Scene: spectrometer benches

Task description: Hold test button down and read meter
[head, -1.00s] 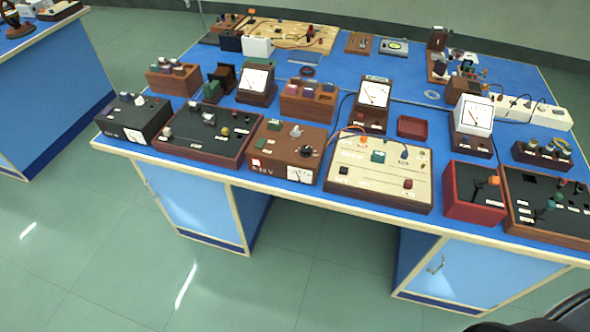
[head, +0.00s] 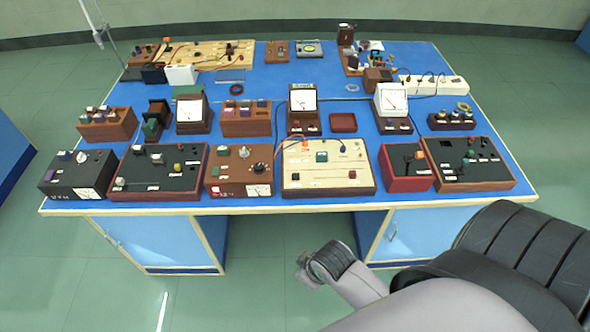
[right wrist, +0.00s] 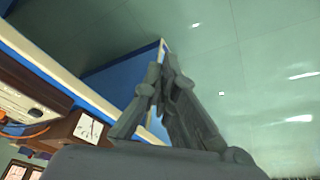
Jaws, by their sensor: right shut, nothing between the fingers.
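A cream panel box (head: 328,166) in a wooden frame sits at the bench's front middle. It carries a black button (head: 296,176), a red button (head: 351,175) and a green part (head: 321,156). The labels are too small to read, so I cannot tell which is the test button. Behind it stands a white-faced meter (head: 303,99); its reading is too small to tell. My right gripper (head: 303,270) is in front of the bench, apart from the panel. In the right wrist view the right gripper (right wrist: 168,64) has its fingers together, empty. My left gripper is out of view.
A brown box with a knob (head: 240,170) stands left of the panel, and a red-sided box (head: 405,167) stands right. More meters stand behind, at left (head: 192,113) and right (head: 393,104). The blue bench (head: 345,86) has a pale front edge. Green floor is free before it.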

